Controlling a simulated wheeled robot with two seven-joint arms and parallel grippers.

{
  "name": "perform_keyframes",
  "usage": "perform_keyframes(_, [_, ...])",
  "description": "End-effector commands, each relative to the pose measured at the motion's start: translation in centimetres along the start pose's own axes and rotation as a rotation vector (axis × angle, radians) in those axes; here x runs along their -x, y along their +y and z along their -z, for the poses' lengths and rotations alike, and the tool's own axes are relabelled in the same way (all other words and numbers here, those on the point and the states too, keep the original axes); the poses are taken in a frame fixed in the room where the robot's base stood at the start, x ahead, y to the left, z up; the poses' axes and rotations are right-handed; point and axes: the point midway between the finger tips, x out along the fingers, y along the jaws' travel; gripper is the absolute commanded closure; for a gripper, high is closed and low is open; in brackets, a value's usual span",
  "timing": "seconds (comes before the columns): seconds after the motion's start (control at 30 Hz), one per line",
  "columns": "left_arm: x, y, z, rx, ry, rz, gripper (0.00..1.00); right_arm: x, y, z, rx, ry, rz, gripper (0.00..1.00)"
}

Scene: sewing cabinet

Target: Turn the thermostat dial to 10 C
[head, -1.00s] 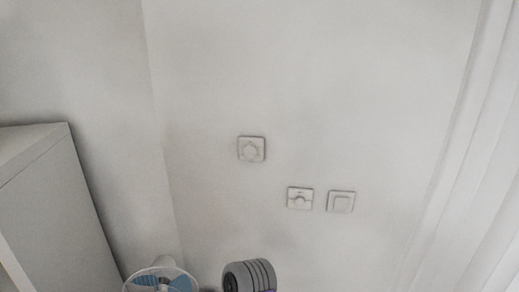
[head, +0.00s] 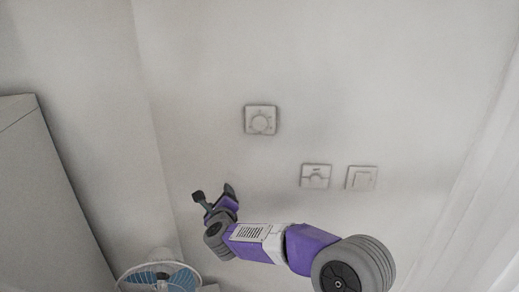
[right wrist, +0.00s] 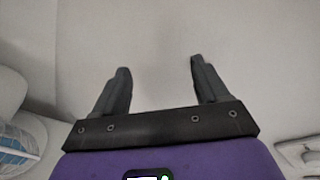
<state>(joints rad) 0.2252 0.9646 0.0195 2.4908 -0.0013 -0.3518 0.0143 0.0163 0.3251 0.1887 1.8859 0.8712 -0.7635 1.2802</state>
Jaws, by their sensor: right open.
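A square white wall plate with a round dial (head: 261,120), which looks like the thermostat, is on the wall in the upper middle of the head view. Its marks are too small to read. My right gripper (head: 213,193) is below and to the left of it, apart from it. The right wrist view shows the same gripper (right wrist: 160,66) with its two dark fingers spread and nothing between them. The dial cannot be made out in that view. My left gripper is not in view.
A wall plate with a small knob (head: 316,176) and a plain switch (head: 361,178) are below right of the dial. A blue-bladed fan (head: 160,277) stands at the bottom left, near a white cabinet (head: 45,200). The wall around the dial is clear.

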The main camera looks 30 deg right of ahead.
Motion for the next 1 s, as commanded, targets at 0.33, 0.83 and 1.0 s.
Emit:
perform_keyframes(0.33, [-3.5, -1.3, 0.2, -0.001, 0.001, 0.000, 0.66, 11.2, -20.0, -6.8, -1.225, -0.176, 0.330, 0.26])
perform_keyframes(0.83, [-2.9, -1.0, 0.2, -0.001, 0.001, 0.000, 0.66, 7.3, -23.6, -6.7, -1.357, -0.196, 0.342, 0.26])
perform_keyframes(1.0, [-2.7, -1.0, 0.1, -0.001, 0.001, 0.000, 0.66, 5.9, -24.1, -6.7, -1.356, -0.197, 0.341, 0.26])
